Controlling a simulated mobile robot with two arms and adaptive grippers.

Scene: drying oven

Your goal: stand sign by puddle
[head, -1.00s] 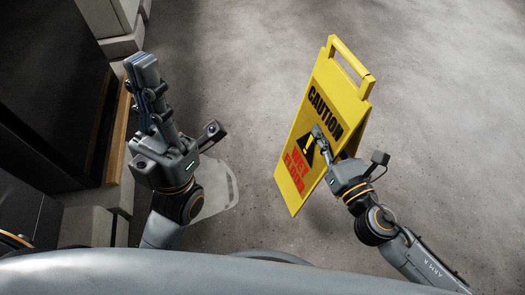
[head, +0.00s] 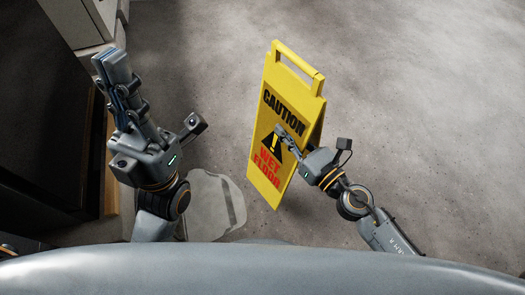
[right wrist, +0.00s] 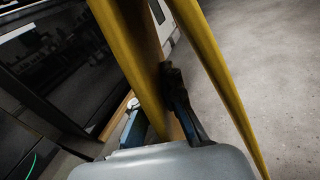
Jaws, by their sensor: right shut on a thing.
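The yellow caution wet floor sign (head: 262,140) is in the middle of the head view, its front panel facing me and slightly tilted. My right gripper (head: 283,135) is shut on one of its panels, with a finger across the printed front. In the right wrist view the sign's yellow panels (right wrist: 215,70) spread apart around the gripper (right wrist: 175,95). I cannot tell whether the sign touches the floor. The pale puddle (head: 207,197) lies left of the sign's lower end, partly hidden by my left arm and body. My left gripper (head: 112,65) points up the picture, empty; its finger gap is hidden.
A dark cabinet or oven front (head: 45,110) with a pale block (head: 85,20) at its far end runs along the left. Open concrete floor (head: 420,110) spreads beyond and right of the sign.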

